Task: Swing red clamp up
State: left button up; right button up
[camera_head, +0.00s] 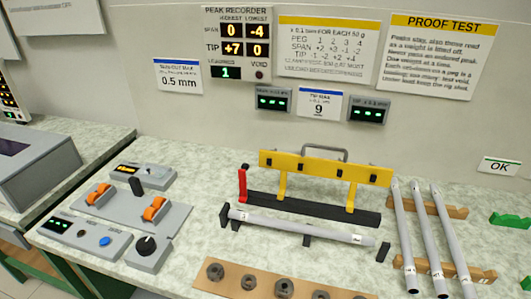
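The red clamp (243,184) stands upright at the left end of the black base rail (310,208), beside the yellow beam (325,168). The yellow beam rests on two yellow posts above the rail and carries a grey handle and several small dark blocks. A grey rod (300,225) with a pale label near its right end lies in front of the rail on dark supports. Neither of my grippers is in view.
Several grey rods (424,230) lie on wooden racks at right. A wooden strip (263,285) with dark round weights is at the front. A grey console (133,205) with orange rollers stands at left. Display panels and signs hang on the wall. Bare counter shows between these.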

aim_at(241, 175)
jog(key=j+z, duration=0.8)
jog(key=z, duration=0.2)
